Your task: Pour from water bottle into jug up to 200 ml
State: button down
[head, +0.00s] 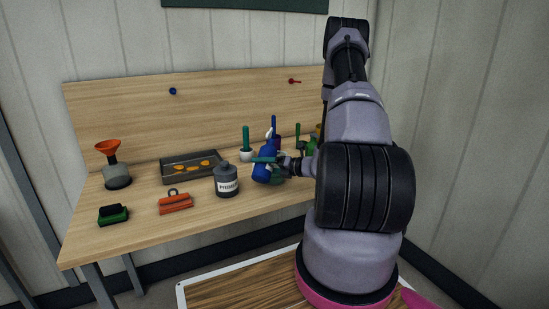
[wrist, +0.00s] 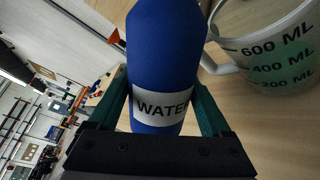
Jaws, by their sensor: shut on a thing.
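The blue water bottle (wrist: 160,45), with a white WATER label, fills the middle of the wrist view. My gripper (wrist: 164,85) is shut on it, with one teal finger on each side. In the head view the bottle (head: 262,174) is at the right part of the bench, and my gripper (head: 266,160) crosses it. The clear jug (wrist: 268,50) stands just right of the bottle in the wrist view, with 200, 400 and 600 ML marks. Its lower part looks greenish; I cannot tell its level exactly. In the head view the jug is largely hidden by bottle and arm.
A grey labelled bottle (head: 227,182) stands left of the blue bottle. Farther left are a dark tray (head: 178,178), an orange clip-like tool (head: 175,203), a green block-like tool (head: 113,214) and an orange funnel (head: 108,147) on a grey container. Several upright items stand behind the gripper.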

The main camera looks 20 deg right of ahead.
aim_at(263, 155)
jog(key=shift+s+a+r+m+g, duration=0.1)
jog(key=shift+s+a+m+g, duration=0.15)
jog(key=shift+m, duration=0.45)
jog(key=shift+s+a+m+g, duration=0.15)
jog(key=shift+s+m, duration=0.05)
jog(key=shift+m, duration=0.5)
dwell(1.5)
jog(key=shift+w+d+r+m+g+y+p, duration=0.2)
jog(key=shift+r+m+p, duration=0.2)
jog(key=shift+r, duration=0.4)
jog(key=shift+w+d+r+m+g+y+p, duration=0.15)
jog(key=shift+r+m+p, duration=0.2)
jog(key=shift+r, duration=0.4)
dwell(0.5)
jog(key=shift+m, duration=0.35)
dwell(1.5)
jog(key=shift+f+n, duration=0.1)
jog(key=shift+n, duration=0.3)
jog(key=f, duration=0.2)
jog(key=s+f+n, duration=0.1)
jog(key=shift+a, duration=0.4)
jog(key=shift+w+d+f+n, duration=0.1)
jog(key=shift+w+d+n, duration=0.05)
jog(key=shift+w+n, duration=0.2)
jog(key=shift+s+t, duration=0.15)
jog(key=shift+t, duration=0.3)
jog(key=shift+n, duration=0.35)
